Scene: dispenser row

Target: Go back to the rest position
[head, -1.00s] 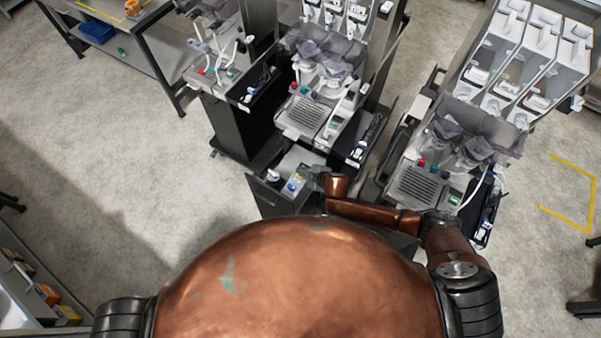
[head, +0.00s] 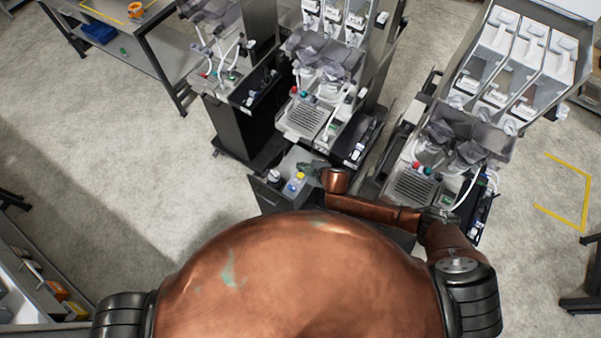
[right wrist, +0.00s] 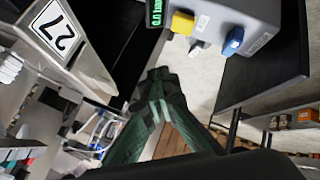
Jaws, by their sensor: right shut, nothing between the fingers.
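My right arm reaches forward in the head view, and its gripper (head: 309,168) is beside the small control box. In the right wrist view the gripper's dark green fingers (right wrist: 157,88) are closed together with nothing between them. The grey control box (right wrist: 262,12) carries a yellow knob (right wrist: 183,22) and a blue knob (right wrist: 233,40); the fingertips are apart from it in that view. My left gripper is not in view.
Several dispenser machines stand in a row, one at centre (head: 306,117) and one at right (head: 412,186). A workbench (head: 150,25) with a blue bin (head: 99,33) is at the upper left. The floor at left (head: 100,160) is clear.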

